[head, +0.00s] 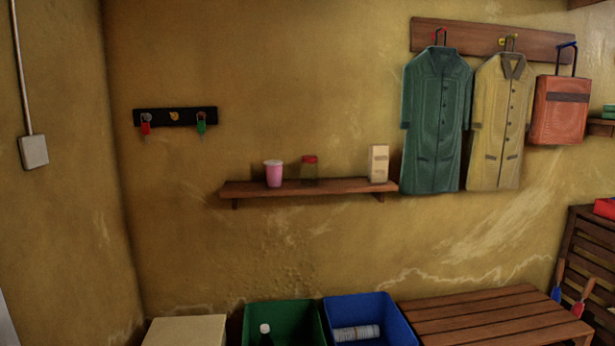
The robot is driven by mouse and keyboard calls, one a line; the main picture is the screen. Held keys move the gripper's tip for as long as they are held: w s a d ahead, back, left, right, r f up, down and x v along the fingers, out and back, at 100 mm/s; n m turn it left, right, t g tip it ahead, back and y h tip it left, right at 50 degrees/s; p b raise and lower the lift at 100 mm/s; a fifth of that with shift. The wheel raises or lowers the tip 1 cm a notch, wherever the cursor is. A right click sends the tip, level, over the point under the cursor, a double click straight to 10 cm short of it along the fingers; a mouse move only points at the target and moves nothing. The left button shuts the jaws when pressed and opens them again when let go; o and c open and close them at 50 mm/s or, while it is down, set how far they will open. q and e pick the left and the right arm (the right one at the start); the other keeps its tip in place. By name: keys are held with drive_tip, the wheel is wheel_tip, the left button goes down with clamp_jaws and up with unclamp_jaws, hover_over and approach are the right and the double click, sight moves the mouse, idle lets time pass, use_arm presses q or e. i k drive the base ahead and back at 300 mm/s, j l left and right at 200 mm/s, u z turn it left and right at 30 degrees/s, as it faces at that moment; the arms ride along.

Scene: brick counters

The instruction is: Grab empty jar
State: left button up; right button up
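A small clear jar (310,172) with a red lid stands upright on the wooden wall shelf (330,187), near its middle. It looks see-through, with the wall's colour showing through it; I cannot make out any contents. A pink cup (273,174) with a pale top stands to its left. A beige carton (378,163) stands to its right, near the shelf's right end. Neither of my grippers is in the head view.
Below the shelf are a green bin (284,312) with a dark bottle, a blue bin (392,318) with a clear bottle, a beige box (186,330) and a slatted wooden bench (490,315). Coats (436,120) hang right of the shelf; keys hang on a rack (175,116).

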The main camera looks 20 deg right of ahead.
sight(309, 168)
drive_tip(key=i+j+z, duration=0.1)
drive_tip(key=i, duration=0.4)
drive_tip(key=i+j+z, duration=0.15)
drive_tip(key=i, duration=0.3)
drive_tip(key=i+j+z, duration=0.1)
drive_tip(key=i, duration=0.4)
drive_tip(key=j, duration=0.1)
